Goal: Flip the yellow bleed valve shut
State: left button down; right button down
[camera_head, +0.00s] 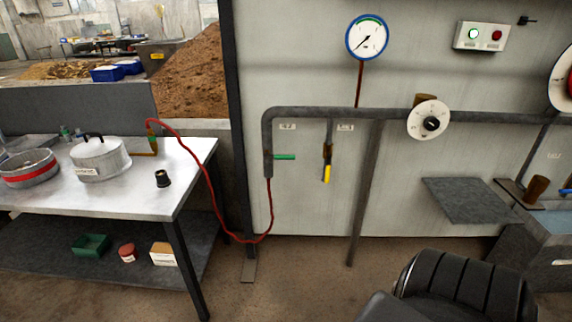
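The yellow bleed valve (326,173) hangs on a short vertical stub below the grey horizontal pipe, at the middle of the view. Its yellow handle points down, in line with the stub. A small label (345,127) is on the wall beside the stub. A green-handled valve (284,157) sits to its left on the pipe's downward leg, with its handle level. Neither of my grippers is in view, and nothing touches the yellow handle.
A pressure gauge (367,37) stands above the pipe (330,113). A white dial (429,120) is at right. A red hose (211,190) runs from the left table (150,200) to the green valve's leg. A grey shelf (468,200) juts out at right. A dark ribbed shape fills the bottom right.

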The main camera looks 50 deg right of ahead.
aim_at(328, 166)
jog(key=z, duration=0.25)
jog(key=i, duration=1)
jog(key=z, duration=0.75)
